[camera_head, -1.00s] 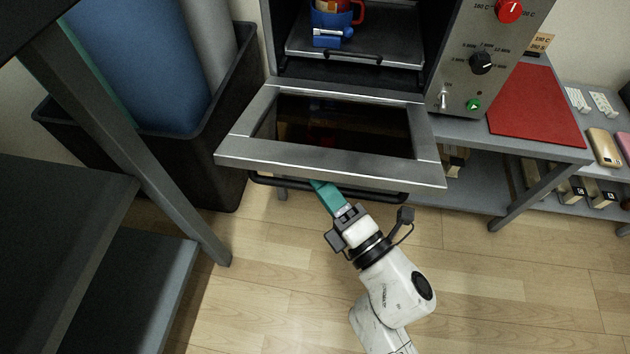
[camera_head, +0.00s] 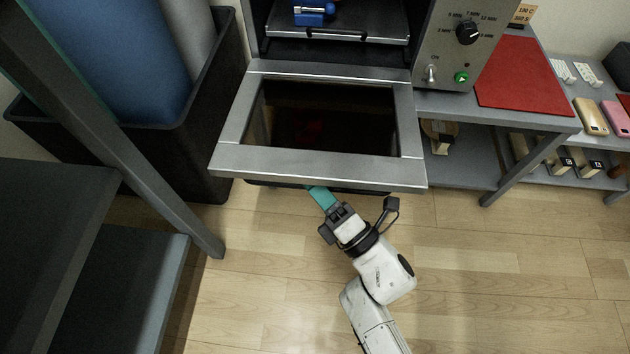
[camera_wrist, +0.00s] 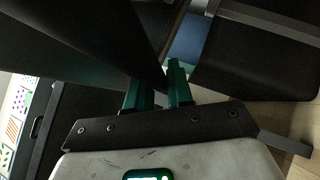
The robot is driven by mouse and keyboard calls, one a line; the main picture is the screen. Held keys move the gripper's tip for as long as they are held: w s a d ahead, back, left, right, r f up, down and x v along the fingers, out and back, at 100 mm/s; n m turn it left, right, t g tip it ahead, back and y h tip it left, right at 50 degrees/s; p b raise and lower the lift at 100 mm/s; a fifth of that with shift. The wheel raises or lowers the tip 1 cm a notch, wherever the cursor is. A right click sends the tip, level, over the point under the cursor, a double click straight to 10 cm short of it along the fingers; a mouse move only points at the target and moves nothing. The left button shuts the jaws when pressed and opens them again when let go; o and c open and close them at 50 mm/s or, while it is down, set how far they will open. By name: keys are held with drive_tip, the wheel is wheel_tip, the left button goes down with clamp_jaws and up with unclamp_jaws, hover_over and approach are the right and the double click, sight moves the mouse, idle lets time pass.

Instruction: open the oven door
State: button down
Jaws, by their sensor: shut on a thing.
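The oven door (camera_head: 320,170) is hinged down at its lower edge and lies nearly flat in front of the oven, its dark window facing up. The door's black handle bar (camera_head: 262,184) is mostly hidden under the door's front edge. My gripper (camera_head: 318,192) reaches up to that edge from below, its teal fingers partly hidden by the door. It is shut on the handle. In the wrist view the teal fingers (camera_wrist: 160,88) run up to a dark surface; the grip itself is hard to make out.
Inside the oven (camera_head: 335,60), a tray (camera_head: 375,28) holds a blue object (camera_head: 314,14). A grey table with a red mat (camera_head: 525,75) stands right. A dark bin (camera_head: 205,130) with blue rolls and a grey shelf frame (camera_head: 150,180) stand left. The floor ahead is clear.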

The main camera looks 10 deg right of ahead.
drive_tip(key=c, duration=1.1)
unclamp_jaws()
drive_tip(key=p+v, duration=0.2)
drive_tip(key=v, duration=0.9)
drive_tip(key=shift+p, duration=0.35)
drive_tip(key=shift+w, duration=0.15)
